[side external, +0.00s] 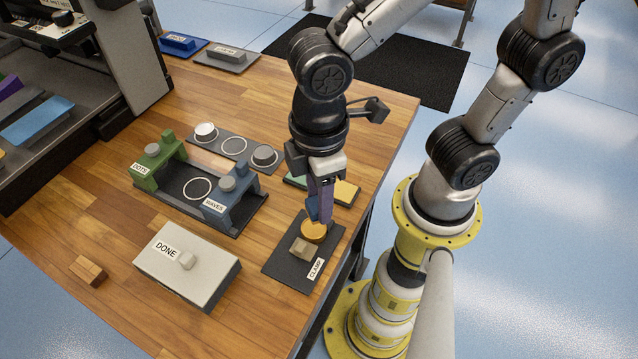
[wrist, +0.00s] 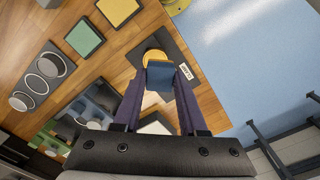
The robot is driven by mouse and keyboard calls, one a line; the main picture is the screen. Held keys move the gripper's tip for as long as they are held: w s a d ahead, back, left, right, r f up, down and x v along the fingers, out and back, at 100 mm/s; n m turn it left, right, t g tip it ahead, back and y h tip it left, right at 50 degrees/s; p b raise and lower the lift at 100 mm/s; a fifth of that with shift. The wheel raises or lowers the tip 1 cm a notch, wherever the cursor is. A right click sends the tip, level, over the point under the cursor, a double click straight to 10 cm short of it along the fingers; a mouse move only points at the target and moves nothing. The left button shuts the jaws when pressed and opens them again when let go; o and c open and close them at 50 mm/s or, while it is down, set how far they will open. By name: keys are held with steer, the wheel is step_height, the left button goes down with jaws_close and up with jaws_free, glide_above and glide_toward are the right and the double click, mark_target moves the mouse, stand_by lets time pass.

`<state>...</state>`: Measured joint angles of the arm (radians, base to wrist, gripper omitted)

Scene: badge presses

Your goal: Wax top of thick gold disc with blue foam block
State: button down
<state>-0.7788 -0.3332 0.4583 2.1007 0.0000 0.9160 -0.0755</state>
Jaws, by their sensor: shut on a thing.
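The thick gold disc (side external: 314,233) sits on the dark CLAMP plate (side external: 282,262), against a beige clamp block (side external: 301,250). In the wrist view the gold disc (wrist: 151,57) shows partly behind the blue foam block (wrist: 160,75). My gripper (side external: 320,200) is shut on the blue foam block (side external: 312,209), its purple fingers pointing down over the disc. The block's lower end is at or just above the disc's top; I cannot tell whether they touch.
Green (wrist: 84,38) and yellow (wrist: 118,8) pads lie beside the plate. The DOTS (side external: 158,160) and WAVES (side external: 230,190) presses stand left, with a dark tray of round pieces (side external: 234,146) behind. A DONE box (side external: 187,262) and small wooden block (side external: 88,270) are in front.

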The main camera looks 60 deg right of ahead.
mark_target(309, 198)
steer(key=shift+f, duration=2)
steer(key=shift+w+f, duration=0.15)
steer(key=shift+w, duration=0.9)
steer(key=shift+s+r, duration=0.2)
steer(key=shift+s, duration=0.3)
steer(key=shift+s+r, duration=0.15)
steer(key=shift+s, duration=0.3)
steer(key=shift+w+r, duration=0.1)
steer(key=shift+w, duration=0.7)
steer(key=shift+s+r, duration=0.2)
steer(key=shift+s, duration=0.8)
steer(key=shift+w, duration=0.95)
steer(key=shift+s, duration=0.85)
steer(key=shift+w+d+f, duration=0.1)
steer(key=shift+w+f, duration=0.4)
steer(key=shift+w, duration=0.4)
step_height(309, 198, up, 2)
steer(key=shift+w+r, duration=0.15)
steer(key=shift+r, duration=2.6)
steer(key=shift+r, duration=0.1)
